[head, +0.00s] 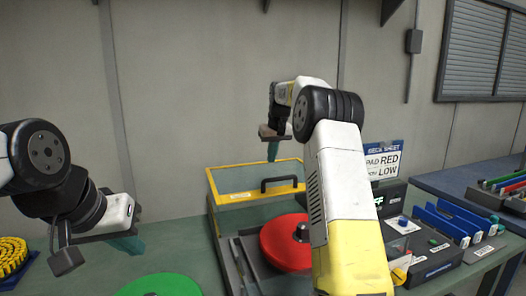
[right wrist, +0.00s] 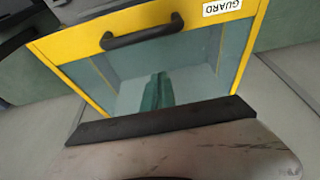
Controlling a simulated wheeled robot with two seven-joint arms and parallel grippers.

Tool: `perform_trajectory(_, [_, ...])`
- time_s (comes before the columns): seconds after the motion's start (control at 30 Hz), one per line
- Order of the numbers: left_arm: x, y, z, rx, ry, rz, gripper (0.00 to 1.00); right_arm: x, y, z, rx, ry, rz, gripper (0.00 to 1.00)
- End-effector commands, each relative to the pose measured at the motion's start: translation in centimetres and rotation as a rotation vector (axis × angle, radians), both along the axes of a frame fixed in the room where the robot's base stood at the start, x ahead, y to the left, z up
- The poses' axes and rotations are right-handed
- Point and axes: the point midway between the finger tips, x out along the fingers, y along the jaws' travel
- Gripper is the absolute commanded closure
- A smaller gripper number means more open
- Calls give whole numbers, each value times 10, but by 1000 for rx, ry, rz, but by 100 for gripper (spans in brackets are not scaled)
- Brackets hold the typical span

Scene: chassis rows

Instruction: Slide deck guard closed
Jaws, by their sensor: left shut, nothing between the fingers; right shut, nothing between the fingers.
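The deck guard (head: 240,201) is a clear panel with a yellow frame, a black handle (head: 283,180) and a GUARD label. It lies over the back part of a deck, and the front part with a red disc (head: 283,246) is uncovered. In the right wrist view the guard (right wrist: 85,40) fills the upper middle, with its handle (right wrist: 142,33) near the top. My right gripper (head: 272,152) is shut and empty, above the guard's back area behind the handle. Its green fingers (right wrist: 155,92) point down. My left gripper (head: 130,245) is shut and empty, well left of the deck.
A green disc (head: 160,286) lies at the front left, and yellow pieces (head: 12,254) sit at the far left. Right of the deck are a sign (head: 383,160) and a dark box (head: 425,250) with blue racks. My right arm hides part of the deck's right side.

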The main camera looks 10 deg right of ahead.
Motion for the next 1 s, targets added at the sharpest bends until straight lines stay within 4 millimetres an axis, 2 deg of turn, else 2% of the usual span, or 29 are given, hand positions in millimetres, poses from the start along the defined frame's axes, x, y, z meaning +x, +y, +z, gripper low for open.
perform_trajectory(0.2, [0,0,0,0,0,0,100,16,2,-47,1,3,0,100])
perform_trajectory(0.4, [0,0,0,0,0,0,100,-7,-1,-48,0,-1,0,100])
perform_trajectory(0.57, [0,0,0,0,0,0,100,-19,-2,-50,0,0,0,100])
perform_trajectory(1.0, [0,0,0,0,0,0,100,-23,-3,-51,0,-1,0,100])
